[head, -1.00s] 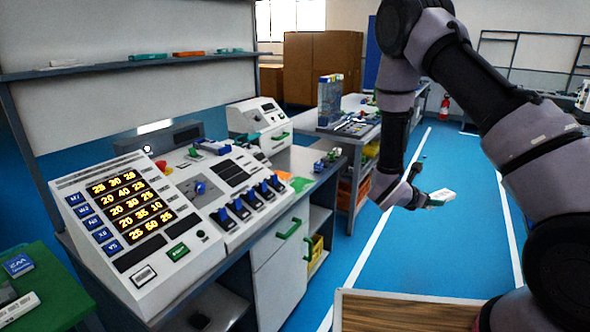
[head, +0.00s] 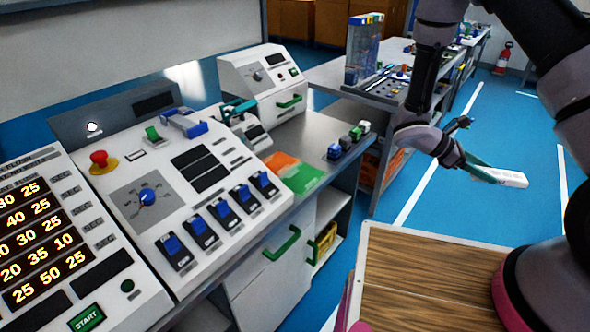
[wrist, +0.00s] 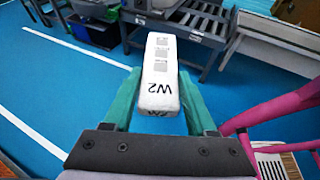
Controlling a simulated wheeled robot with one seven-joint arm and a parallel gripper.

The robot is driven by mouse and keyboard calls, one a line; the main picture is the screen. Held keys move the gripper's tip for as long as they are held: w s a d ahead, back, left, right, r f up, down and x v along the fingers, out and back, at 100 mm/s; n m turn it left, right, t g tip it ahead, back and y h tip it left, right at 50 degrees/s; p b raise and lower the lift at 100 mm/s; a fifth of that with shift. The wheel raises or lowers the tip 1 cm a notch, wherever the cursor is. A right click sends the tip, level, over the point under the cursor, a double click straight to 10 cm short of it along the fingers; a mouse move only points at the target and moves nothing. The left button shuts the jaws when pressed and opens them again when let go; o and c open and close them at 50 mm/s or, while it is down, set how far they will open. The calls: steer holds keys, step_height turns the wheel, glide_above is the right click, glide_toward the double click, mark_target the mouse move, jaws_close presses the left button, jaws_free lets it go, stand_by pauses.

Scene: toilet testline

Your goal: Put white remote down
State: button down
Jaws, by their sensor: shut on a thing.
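The white remote (head: 502,177) is in my gripper (head: 474,166), held in the air over the blue floor to the right of the test bench. In the wrist view the remote (wrist: 158,75) points away from me, marked "W2", with small grey patches on top. The green fingers of my gripper (wrist: 158,108) are on both sides of it, shut on it. Its underside is hidden.
The control bench (head: 285,135) stands left, with orange and green pads and small blue and green switches near its edge. A second bench (head: 385,85) with a clear box is behind. My wooden-topped tray (head: 430,280) is at the lower right.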

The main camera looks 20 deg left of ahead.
steer(key=s+a+f+m+g+y, duration=0.2)
steer(key=s+a+m+g+y, duration=0.3)
steer(key=s+a+m+g, duration=0.75)
steer(key=s+a+r+m+y, duration=0.1)
steer(key=s+a+m+y, duration=0.2)
steer(key=a+m+y, duration=0.5)
steer(key=s+a+r+m+y, duration=0.1)
steer(key=s+a+y, duration=0.3)
steer(key=a, duration=0.8)
steer(key=w+a+r+m+t+y, duration=0.4)
steer(key=w+a+m+t+y, duration=0.1)
steer(key=w+a+m+t, duration=0.3)
steer(key=w+a+r+m+t+y, duration=0.3)
steer(key=w+a+m+t+y, duration=0.2)
steer(key=w+a+m, duration=0.4)
steer(key=m+t+h, duration=0.1)
steer(key=m+t, duration=0.1)
steer(key=t, duration=0.3)
glide_above(298, 176)
step_height(298, 176, down, 15)
steer(key=shift+r, duration=0.1)
steer(key=shift+f, duration=2.4)
